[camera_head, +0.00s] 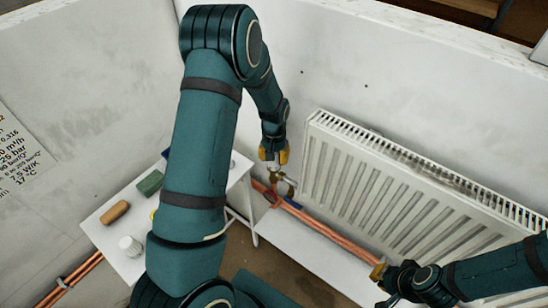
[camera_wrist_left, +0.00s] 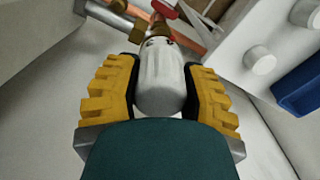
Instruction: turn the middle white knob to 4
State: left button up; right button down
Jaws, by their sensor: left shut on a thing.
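A white ribbed knob (camera_wrist_left: 160,82) sits on a brass valve (camera_wrist_left: 151,36) in the left wrist view. The fingers of my left gripper (camera_wrist_left: 160,92) are on both sides of the knob and shut on it. Small dark marks show near its valve end, but I cannot read a number. In the head view my left gripper (camera_head: 274,160) is at the pipework by the radiator's left end, and the knob is mostly hidden there. My right gripper (camera_head: 379,272) is low on the right, by the copper pipes. Its fingers are too unclear to tell whether it is open.
The white radiator (camera_head: 390,185) is right of my left gripper. Copper pipes (camera_head: 335,237) run below it. A white table (camera_head: 103,236) at left holds a green block (camera_head: 150,183), a brown roll (camera_head: 115,212) and a white container (camera_head: 130,245). A red handle (camera_wrist_left: 165,9) is near the valve.

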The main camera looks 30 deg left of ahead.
pick_arm(q)
jog(key=shift+m, duration=0.6)
jog(key=o, duration=1.2)
jog(key=shift+o, duration=0.2)
notch_tip(320, 180, up, 12)
